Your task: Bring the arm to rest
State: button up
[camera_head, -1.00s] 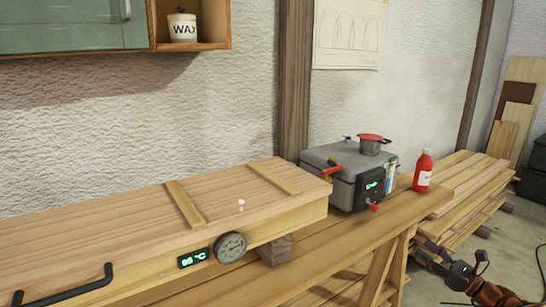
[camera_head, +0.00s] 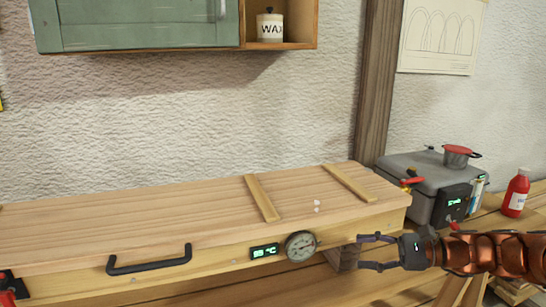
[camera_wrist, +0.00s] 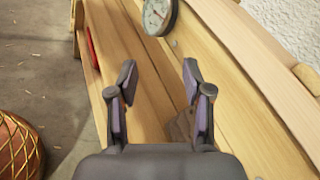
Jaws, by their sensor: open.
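My gripper (camera_head: 372,252) is at the lower right in the head view, at the end of my orange arm. Its two fingers point left, toward the front of the long wooden box (camera_head: 120,228) and its round dial gauge (camera_head: 300,246). In the wrist view my gripper (camera_wrist: 160,85) has its fingers spread, with nothing between them. The bench top (camera_wrist: 140,50) and the dial (camera_wrist: 158,14) lie beyond the fingertips. I cannot tell whether a finger touches the box.
The box has a black handle (camera_head: 149,260) and a green display (camera_head: 264,251). A grey boiler (camera_head: 425,188) with a red-lidded pot (camera_head: 458,156) and a red bottle (camera_head: 516,193) stand at the right. A green cabinet (camera_head: 140,22) hangs above. Open floor (camera_wrist: 40,70) shows beside the bench.

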jog(key=s+a+f+n+g+h, duration=0.2)
jog(key=s+a+n+g+h, duration=0.2)
jog(key=s+a, duration=0.4)
jog(key=s+a+f+n+g+h, duration=0.25)
jog(key=s+a+n, duration=0.3)
jog(key=s, duration=0.45)
jog(key=s+d+f+n+h, duration=0.3)
jog(key=s+d+h, duration=0.2)
jog(key=s, duration=0.3)
jog(key=s+d+f+n+h, duration=0.25)
jog(key=s+d+h, duration=0.2)
jog(key=s, duration=0.25)
jog(key=s+p+v, duration=0.3)
jog(key=p+v, duration=1)
jog(key=v, duration=0.1)
jog(key=shift+w+r+t+p, duration=0.35)
jog(key=shift+w+r+p, duration=0.05)
jog(key=shift+c, duration=0.8)
jog(key=shift+a, duration=0.15)
